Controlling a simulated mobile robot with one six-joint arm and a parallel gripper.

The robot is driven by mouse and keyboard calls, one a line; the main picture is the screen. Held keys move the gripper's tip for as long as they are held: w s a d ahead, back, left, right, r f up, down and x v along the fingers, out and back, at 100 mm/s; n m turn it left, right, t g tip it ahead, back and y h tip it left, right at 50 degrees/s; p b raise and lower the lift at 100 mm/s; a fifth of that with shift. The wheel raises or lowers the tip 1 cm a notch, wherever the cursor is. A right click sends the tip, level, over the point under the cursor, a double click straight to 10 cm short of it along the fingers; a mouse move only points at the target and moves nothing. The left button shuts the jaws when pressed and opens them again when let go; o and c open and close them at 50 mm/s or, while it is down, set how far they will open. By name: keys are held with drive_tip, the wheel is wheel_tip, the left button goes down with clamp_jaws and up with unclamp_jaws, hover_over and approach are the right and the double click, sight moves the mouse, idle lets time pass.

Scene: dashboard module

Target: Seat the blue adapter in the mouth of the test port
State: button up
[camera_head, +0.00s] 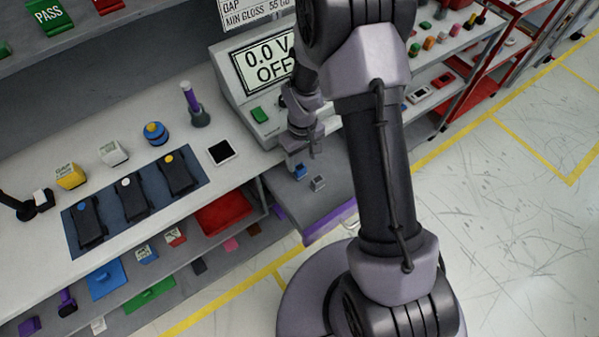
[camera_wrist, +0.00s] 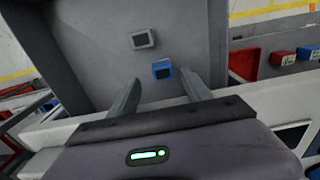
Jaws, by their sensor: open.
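The blue adapter (camera_wrist: 162,70), a small block with a dark square opening, sits on the grey floor of an open drawer. It also shows in the head view (camera_head: 298,171), just below my gripper. In the wrist view my gripper (camera_wrist: 162,76) is open, its two fingers on either side of the adapter's line; I cannot tell whether the tips are level with it. A similar grey adapter (camera_wrist: 143,39) sits close by, apart from the blue one. The tester (camera_head: 255,95) has a display reading 0.0 V OFF. I cannot make out the test port's mouth; my arm covers part of the tester.
The drawer (camera_head: 330,217) has a purple front edge, and its walls stand close around my gripper. On the bench are a dark mat with black devices (camera_head: 133,200), a purple-topped stand (camera_head: 193,105) and a black-screened block (camera_head: 221,152). Shelves below hold coloured parts.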

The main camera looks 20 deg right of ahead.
sight(300, 167)
drive_tip(key=f, duration=0.2)
drive_tip(key=f+b, duration=0.2)
drive_tip(key=f, duration=0.1)
drive_tip(key=shift+w+a+f, duration=0.15)
drive_tip(key=shift+a+f, duration=0.1)
drive_tip(key=shift+f, duration=0.05)
drive_tip(key=shift+r, duration=0.15)
drive_tip(key=shift+c, duration=0.9)
clamp_jaws()
